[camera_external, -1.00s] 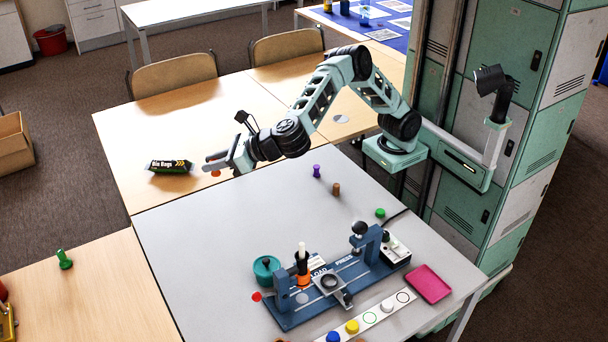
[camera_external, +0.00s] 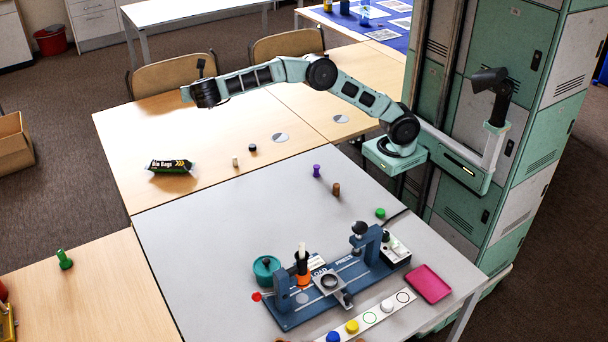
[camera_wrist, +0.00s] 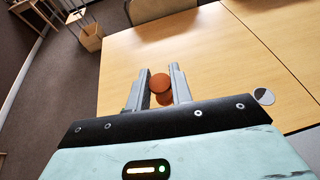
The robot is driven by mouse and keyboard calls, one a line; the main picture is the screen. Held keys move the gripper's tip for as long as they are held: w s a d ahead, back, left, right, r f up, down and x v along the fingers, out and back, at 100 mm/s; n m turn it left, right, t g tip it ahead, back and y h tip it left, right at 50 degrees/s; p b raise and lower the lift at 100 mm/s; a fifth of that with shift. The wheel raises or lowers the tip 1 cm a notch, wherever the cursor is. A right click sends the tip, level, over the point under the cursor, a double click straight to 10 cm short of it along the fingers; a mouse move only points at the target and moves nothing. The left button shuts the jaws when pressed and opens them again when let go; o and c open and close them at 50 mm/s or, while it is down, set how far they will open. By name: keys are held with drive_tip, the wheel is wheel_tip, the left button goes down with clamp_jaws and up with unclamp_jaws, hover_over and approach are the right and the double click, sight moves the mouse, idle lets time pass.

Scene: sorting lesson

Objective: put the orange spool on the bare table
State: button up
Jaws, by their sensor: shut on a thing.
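My gripper (camera_external: 186,94) is raised above the far part of the wooden table (camera_external: 135,118) in the external view. In the wrist view its two grey fingers (camera_wrist: 157,88) are shut on the orange spool (camera_wrist: 160,83), whose round orange end shows between them. The spool is hidden in the external view. Below it in the wrist view is the bare wood of the table (camera_wrist: 225,50).
On the wooden table are a green Bin Bags pack (camera_external: 171,166), a small beige piece (camera_external: 235,161), a dark piece (camera_external: 252,147) and grey-white discs. The grey table holds a blue press fixture (camera_external: 290,318), purple and brown spools and a pink tray (camera_external: 431,284).

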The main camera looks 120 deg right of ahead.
drive_tip(key=s+d+g, duration=0.1)
drive_tip(key=s+d, duration=0.1)
drive_tip(key=d, duration=0.1)
hover_over(210, 164)
wheel_tip(210, 164, down, 17)
drive_tip(key=shift+m, duration=0.4)
drive_tip(key=shift+w+f+b, duration=0.1)
drive_tip(key=shift+f+b, duration=0.25)
drive_tip(key=shift+f, duration=5.2)
drive_tip(key=shift+f, duration=0.2)
drive_tip(key=o, duration=0.9)
drive_tip(key=shift+r, duration=0.1)
drive_tip(key=shift+r, duration=0.3)
drive_tip(key=v, duration=1.2)
